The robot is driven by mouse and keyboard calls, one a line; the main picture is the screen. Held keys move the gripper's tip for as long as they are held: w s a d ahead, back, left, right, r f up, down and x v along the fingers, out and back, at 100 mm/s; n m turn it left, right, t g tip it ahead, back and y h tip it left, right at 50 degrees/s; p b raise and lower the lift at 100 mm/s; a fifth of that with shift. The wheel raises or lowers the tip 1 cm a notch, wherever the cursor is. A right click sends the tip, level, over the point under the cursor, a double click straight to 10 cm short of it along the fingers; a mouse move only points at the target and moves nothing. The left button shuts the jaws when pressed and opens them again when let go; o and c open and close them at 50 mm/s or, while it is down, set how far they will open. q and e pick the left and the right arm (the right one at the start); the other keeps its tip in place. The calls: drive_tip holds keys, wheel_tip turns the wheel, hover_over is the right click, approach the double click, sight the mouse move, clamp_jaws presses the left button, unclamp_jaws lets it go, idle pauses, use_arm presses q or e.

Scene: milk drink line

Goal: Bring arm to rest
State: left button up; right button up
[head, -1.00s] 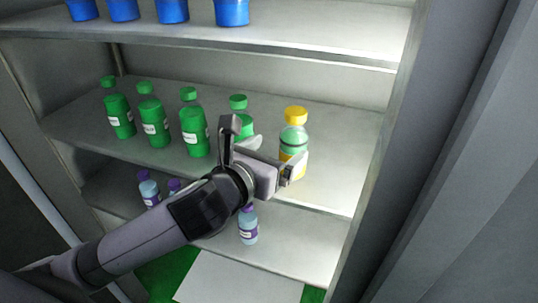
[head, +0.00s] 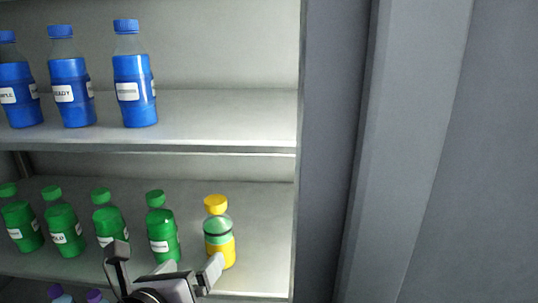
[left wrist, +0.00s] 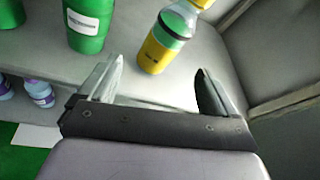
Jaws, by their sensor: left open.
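My left gripper (head: 165,275) is at the bottom of the head view, in front of the shelf with green bottles. In the left wrist view its two fingers (left wrist: 160,85) are spread apart with nothing between them. A yellow-capped bottle (head: 219,245) with yellow and green bands stands upright on that shelf, at the right end of the row. It also shows in the left wrist view (left wrist: 165,45), just beyond the fingertips and apart from them. My right gripper is in neither view.
Several green bottles (head: 162,235) stand left of the yellow one. Blue bottles (head: 134,90) stand on the shelf above. Purple-capped bottles (head: 60,295) show below. The cabinet's right side wall (head: 330,150) is close to the right of the shelves.

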use_arm(q)
drive_tip(key=s+a+f+n+g+y, duration=0.1)
drive_tip(key=s+a+f+n+g, duration=0.25)
drive_tip(key=s+f+n, duration=0.6)
drive_tip(key=s+a+f+n+g+y, duration=0.15)
drive_tip(key=s+f+n+g, duration=0.35)
drive_tip(key=n, duration=0.7)
drive_tip(key=s+a+f+n+g, duration=0.25)
drive_tip(key=s+f+n, duration=0.45)
drive_tip(key=n, duration=0.4)
drive_tip(key=w+d+f+t+h, duration=0.2)
drive_tip(key=w+f+t, duration=0.3)
drive_tip(key=f+t, duration=0.2)
drive_tip(key=shift+w+d+f+m, duration=0.15)
drive_tip(key=shift+d+f+m, duration=0.15)
drive_tip(key=shift+f, duration=0.25)
drive_tip(key=c, duration=0.9)
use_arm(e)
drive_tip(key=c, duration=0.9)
use_arm(q)
drive_tip(key=shift+a, duration=0.1)
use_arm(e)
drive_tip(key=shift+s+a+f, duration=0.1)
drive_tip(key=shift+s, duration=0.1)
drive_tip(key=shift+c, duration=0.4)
